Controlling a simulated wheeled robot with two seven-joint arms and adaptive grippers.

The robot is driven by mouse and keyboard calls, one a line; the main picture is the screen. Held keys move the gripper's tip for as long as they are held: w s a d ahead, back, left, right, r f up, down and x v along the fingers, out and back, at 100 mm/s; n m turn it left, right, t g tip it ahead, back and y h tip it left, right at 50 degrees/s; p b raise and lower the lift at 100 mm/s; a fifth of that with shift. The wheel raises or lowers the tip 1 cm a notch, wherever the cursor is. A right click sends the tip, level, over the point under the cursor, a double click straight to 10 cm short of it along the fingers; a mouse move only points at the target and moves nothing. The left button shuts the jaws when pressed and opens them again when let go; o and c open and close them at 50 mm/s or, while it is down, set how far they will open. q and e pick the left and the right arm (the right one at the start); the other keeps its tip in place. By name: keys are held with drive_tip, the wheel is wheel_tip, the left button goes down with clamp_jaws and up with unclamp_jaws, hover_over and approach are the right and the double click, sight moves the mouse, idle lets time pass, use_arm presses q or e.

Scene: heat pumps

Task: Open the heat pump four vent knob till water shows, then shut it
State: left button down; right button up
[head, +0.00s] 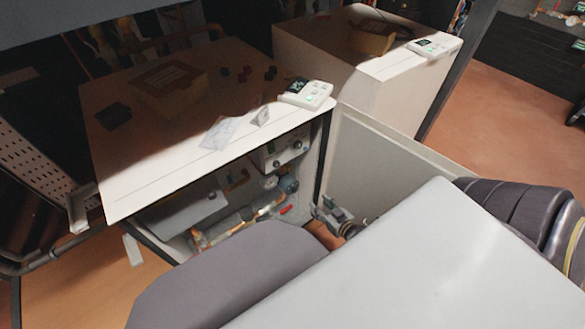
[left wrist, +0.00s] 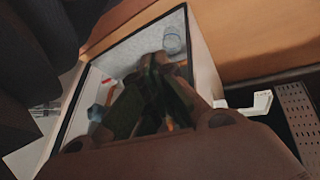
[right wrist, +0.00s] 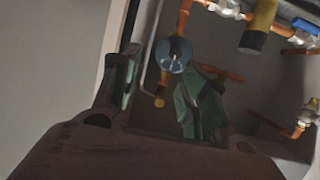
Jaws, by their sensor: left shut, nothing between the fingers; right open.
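The open heat pump cabinet (head: 140,195) stands ahead of me with pipes and fittings inside. My right gripper (head: 332,212) is inside the right edge of the opening. In the right wrist view its open fingers (right wrist: 165,95) stand either side of a round blue-grey gauge-like part (right wrist: 173,52) and a small brass fitting (right wrist: 160,96); contact is unclear. I cannot tell which part is the vent knob, and I see no clear water. My left gripper (left wrist: 150,105) is shut and empty, over the cabinet opening in the left wrist view; my arm hides it in the head view.
The cabinet door (head: 375,170) stands open at the right. A white controller (head: 307,93) and small bags (head: 220,133) lie on the top. A second unit (head: 320,55) stands behind. A clear round vessel (left wrist: 174,40) sits inside the cabinet. Brass-and-copper pipes (right wrist: 305,122) run close to the right fingers.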

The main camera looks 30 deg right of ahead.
use_arm(q)
drive_tip(key=shift+w+d+r+t, duration=0.2)
drive_tip(key=shift+w+r+t, duration=0.2)
drive_tip(key=shift+w, duration=0.2)
use_arm(e)
wheel_tip(320, 180, up, 7)
drive_tip(key=w+a+t+y, duration=0.1)
drive_tip(key=a+t, duration=0.1)
drive_tip(key=t, duration=0.2)
drive_tip(key=shift+r+m, duration=0.2)
drive_tip(key=shift+m, duration=0.2)
use_arm(q)
drive_tip(key=shift+f, duration=0.1)
use_arm(e)
drive_tip(key=shift+w, duration=0.2)
drive_tip(key=b, duration=0.4)
approach(291, 170)
drive_tip(key=shift+y, duration=0.4)
drive_tip(key=shift+w, duration=2.65)
use_arm(q)
wheel_tip(291, 170, down, 7)
drive_tip(key=d+t+h, duration=0.1)
drive_tip(key=shift+w+n+b, duration=0.2)
drive_tip(key=shift+n+b, duration=0.1)
drive_tip(key=shift+b, duration=0.1)
use_arm(e)
drive_tip(key=shift+w+a, duration=0.2)
drive_tip(key=shift+w, duration=1.65)
use_arm(q)
drive_tip(key=shift+d, duration=0.1)
